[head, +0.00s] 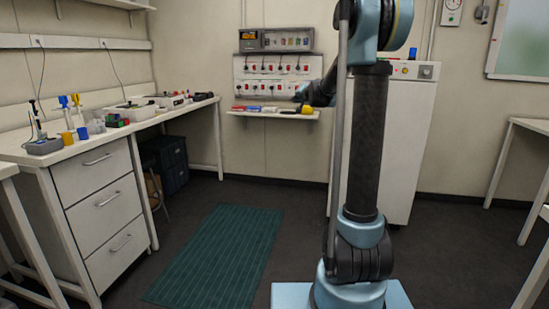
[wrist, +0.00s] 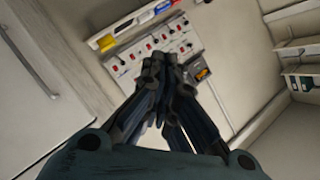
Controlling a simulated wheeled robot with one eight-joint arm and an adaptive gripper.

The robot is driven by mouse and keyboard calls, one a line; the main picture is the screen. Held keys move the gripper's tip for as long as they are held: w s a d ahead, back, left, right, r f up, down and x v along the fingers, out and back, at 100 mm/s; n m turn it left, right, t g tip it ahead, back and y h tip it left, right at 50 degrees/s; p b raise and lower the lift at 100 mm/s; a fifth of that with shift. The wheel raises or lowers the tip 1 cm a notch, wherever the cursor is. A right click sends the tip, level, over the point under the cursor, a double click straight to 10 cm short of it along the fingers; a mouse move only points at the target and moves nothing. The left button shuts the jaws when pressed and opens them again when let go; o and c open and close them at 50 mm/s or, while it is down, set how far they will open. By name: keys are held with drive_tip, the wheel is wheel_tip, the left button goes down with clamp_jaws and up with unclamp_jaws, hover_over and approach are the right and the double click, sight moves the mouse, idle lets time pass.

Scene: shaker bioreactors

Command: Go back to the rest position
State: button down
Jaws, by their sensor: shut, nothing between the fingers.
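My gripper (wrist: 163,72) points at the wall panel in the wrist view, its dark fingers drawn together at the tips with nothing between them. In the head view my arm stands upright in front of the white cabinet, and its far end reaches left toward the wall shelf; the gripper's fingers cannot be made out there. The wall panel (head: 272,66) has rows of red switches and also shows in the wrist view (wrist: 146,52). The gripper appears apart from the panel and shelf.
A narrow shelf (head: 272,114) below the panel holds several coloured items. A white cabinet (head: 410,150) stands behind my arm. A bench (head: 95,142) with lab tools runs along the left. A green mat (head: 222,255) lies on open floor. Tables stand at the right edge.

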drive_tip(key=s+f+n+g, duration=0.2)
drive_tip(key=s+f, duration=0.2)
drive_tip(key=s, duration=0.6)
drive_tip(key=s+f+n+g, duration=0.1)
drive_tip(key=s+f+g, duration=0.15)
drive_tip(key=s, duration=0.65)
drive_tip(key=s+f+n+g, duration=0.2)
drive_tip(key=s+f, duration=0.2)
drive_tip(key=s, duration=0.6)
drive_tip(key=s+d+f+g+h, duration=0.1)
drive_tip(key=s+d+f+g, duration=0.1)
drive_tip(key=s+f, duration=0.4)
drive_tip(key=s+d+f+n+g+h, duration=0.1)
drive_tip(key=s+f, duration=0.6)
drive_tip(key=s, duration=0.8)
drive_tip(key=s+d+f+g+h, duration=0.2)
drive_tip(key=s+d+f, duration=0.3)
drive_tip(key=s, duration=0.5)
drive_tip(key=shift+s+f+g, duration=0.25)
drive_tip(key=shift+f+g, duration=0.3)
drive_tip(key=shift+f, duration=0.15)
drive_tip(key=shift+d, duration=0.1)
